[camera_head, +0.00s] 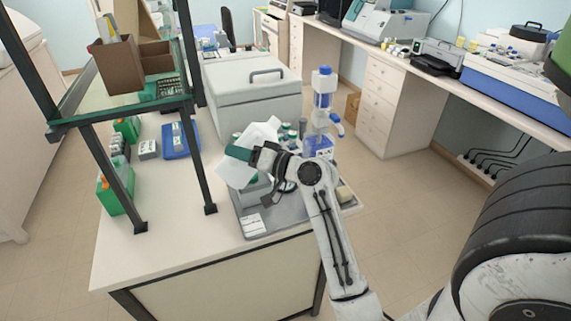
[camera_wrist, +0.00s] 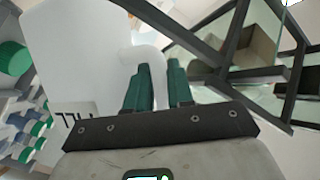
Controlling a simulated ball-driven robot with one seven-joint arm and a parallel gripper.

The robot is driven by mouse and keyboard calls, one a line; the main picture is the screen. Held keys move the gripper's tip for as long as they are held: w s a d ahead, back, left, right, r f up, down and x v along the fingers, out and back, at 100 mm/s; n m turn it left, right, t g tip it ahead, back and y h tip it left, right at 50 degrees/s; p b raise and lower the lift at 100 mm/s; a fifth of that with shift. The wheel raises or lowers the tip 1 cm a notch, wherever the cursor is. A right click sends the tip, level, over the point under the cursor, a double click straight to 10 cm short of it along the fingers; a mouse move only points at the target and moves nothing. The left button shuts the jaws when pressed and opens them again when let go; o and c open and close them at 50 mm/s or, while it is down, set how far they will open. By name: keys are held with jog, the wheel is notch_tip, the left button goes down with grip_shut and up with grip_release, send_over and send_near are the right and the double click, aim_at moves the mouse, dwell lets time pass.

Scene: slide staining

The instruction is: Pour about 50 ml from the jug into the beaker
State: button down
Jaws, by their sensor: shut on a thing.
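My gripper (camera_head: 240,153) is over the near end of the bench, in front of the grey box. In the wrist view its two green fingers (camera_wrist: 158,88) are shut on the pale, curved handle of a white jug (camera_wrist: 75,60). The jug's body fills the left of that view, with dark marks low on it. In the head view the white jug (camera_head: 235,174) shows behind and below the fingers, looks tilted and is partly covered by my gripper. It seems held above the grey tray (camera_head: 290,216). I cannot make out the beaker; my arm and the jug hide part of the tray.
A dispenser bottle with blue parts (camera_head: 322,92) stands right of the jug. A large grey box (camera_head: 250,95) is behind. A dark-framed rack (camera_head: 120,118) stands at left. Several green-capped bottles (camera_wrist: 22,130) are close to the jug. The front left bench top (camera_head: 165,240) is clear.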

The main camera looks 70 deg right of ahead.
jog(key=shift+m+t+b, duration=0.3)
jog(key=shift+m+t, duration=0.1)
jog(key=shift+m, duration=0.5)
jog(key=shift+s+d+f+m+t+h+b, duration=0.1)
jog(key=shift+d+f+m+t+h+b, duration=0.15)
jog(key=shift+f+m+t+b, duration=0.5)
jog(key=shift+s+d+m+h+b, duration=0.15)
jog(key=shift+m+h+b, duration=0.1)
jog(key=shift+m+b, duration=0.15)
jog(key=shift+s+d+f+m+b, duration=0.1)
jog(key=shift+s+d+m+b, duration=0.25)
jog(key=shift+m+b, duration=0.3)
jog(key=shift+d+r+m+t, duration=0.2)
jog(key=shift+d+m+t, duration=0.05)
jog(key=shift+m, duration=0.15)
jog(key=shift+s+r+m+h, duration=0.1)
jog(key=shift+s+m+h, duration=0.05)
jog(key=shift+m+h, duration=0.3)
jog(key=shift+a, duration=0.2)
jog(key=shift+m, duration=0.25)
jog(key=shift+a, duration=0.1)
